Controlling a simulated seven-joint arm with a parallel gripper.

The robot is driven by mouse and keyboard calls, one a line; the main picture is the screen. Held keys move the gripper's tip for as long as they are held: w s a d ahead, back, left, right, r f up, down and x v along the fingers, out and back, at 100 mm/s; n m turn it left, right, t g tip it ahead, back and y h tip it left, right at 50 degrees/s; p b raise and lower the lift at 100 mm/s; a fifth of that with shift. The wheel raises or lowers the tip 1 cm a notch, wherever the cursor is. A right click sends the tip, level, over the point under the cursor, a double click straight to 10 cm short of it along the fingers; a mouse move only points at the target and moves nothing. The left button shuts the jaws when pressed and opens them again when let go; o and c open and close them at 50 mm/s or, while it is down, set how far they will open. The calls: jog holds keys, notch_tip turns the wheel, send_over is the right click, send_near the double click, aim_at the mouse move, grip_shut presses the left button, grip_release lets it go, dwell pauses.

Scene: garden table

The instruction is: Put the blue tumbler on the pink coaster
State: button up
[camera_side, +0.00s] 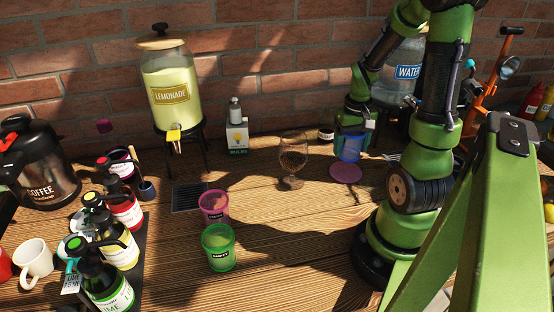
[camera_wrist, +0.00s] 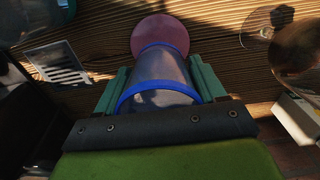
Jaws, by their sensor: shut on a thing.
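The blue tumbler (camera_side: 349,149) is clear with a blue rim and stands upright in my gripper (camera_side: 352,131). In the wrist view the tumbler (camera_wrist: 162,72) sits between the two green fingers of my gripper (camera_wrist: 160,86), which are shut on its sides. The pink coaster (camera_side: 345,173) is a flat round disc lying on the table just in front of and below the tumbler in the side view. In the wrist view the coaster (camera_wrist: 160,33) shows past the tumbler's far end, partly covered by it. I cannot tell how large the gap between them is.
A stemmed glass (camera_side: 292,160) stands left of the coaster, with a bulb box (camera_side: 237,137) behind it. Pink (camera_side: 214,205) and green (camera_side: 219,248) cups stand at front left. The water dispenser (camera_side: 398,80) is behind my arm. The table before the coaster is clear.

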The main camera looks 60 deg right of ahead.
jog(key=shift+f, duration=2.55)
jog(key=shift+f, duration=0.1)
jog(key=o, duration=1)
notch_tip(320, 180, up, 12)
jog(key=w+a+r+n+t, duration=0.1)
jog(key=a+r+t, duration=0.1)
jog(key=a, duration=0.6)
jog(key=w+a+r+n+t+y, duration=0.1)
jog(key=w+a+r+n+t, duration=0.1)
jog(key=a+r, duration=0.3)
jog(key=w+a+r+n+t+y, duration=0.1)
jog(key=w+a+r+n+t, duration=0.1)
jog(key=a, duration=0.9)
jog(key=shift+a+r+t, duration=0.3)
jog(key=shift+r+t, duration=0.3)
jog(key=shift+r, duration=0.25)
